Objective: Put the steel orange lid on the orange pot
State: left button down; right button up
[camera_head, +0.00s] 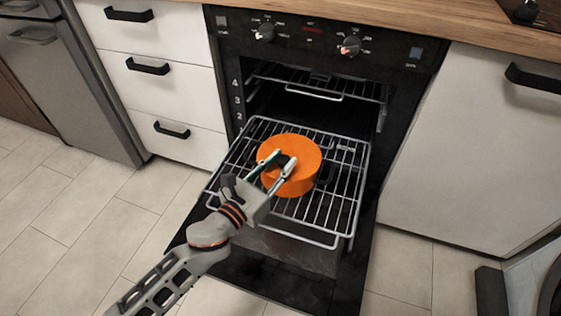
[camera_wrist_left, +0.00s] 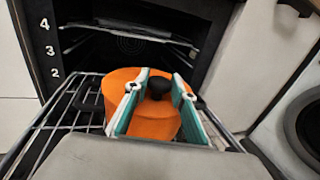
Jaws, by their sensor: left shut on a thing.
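The orange lid (camera_head: 306,150) has a dark knob (camera_head: 286,163) and lies over the orange pot (camera_head: 304,187), covering its opening. I see no clear gap between them, but I cannot tell whether the lid is fully seated. The pot stands on the pulled-out oven rack (camera_head: 345,205). My left gripper (camera_head: 282,159) is shut on the lid's knob from above. In the left wrist view, the knob (camera_wrist_left: 158,86) sits between the two fingers. The fingers hide part of the lid. My right gripper is out of view.
The oven door (camera_head: 262,282) is open below the rack. A second rack (camera_head: 320,82) sits higher inside the oven. White drawers (camera_head: 160,95) stand at the left and a white cabinet (camera_head: 465,150) at the right. The wooden counter (camera_head: 430,22) is above.

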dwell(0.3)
pick_arm(q)
jog(key=c, duration=1.6)
grip_release()
jog(key=shift+s+f, duration=0.1)
jog(key=shift+f, duration=0.05)
jog(key=v, duration=1.1)
jog(key=shift+s+a, duration=0.25)
jog(key=shift+s, duration=0.1)
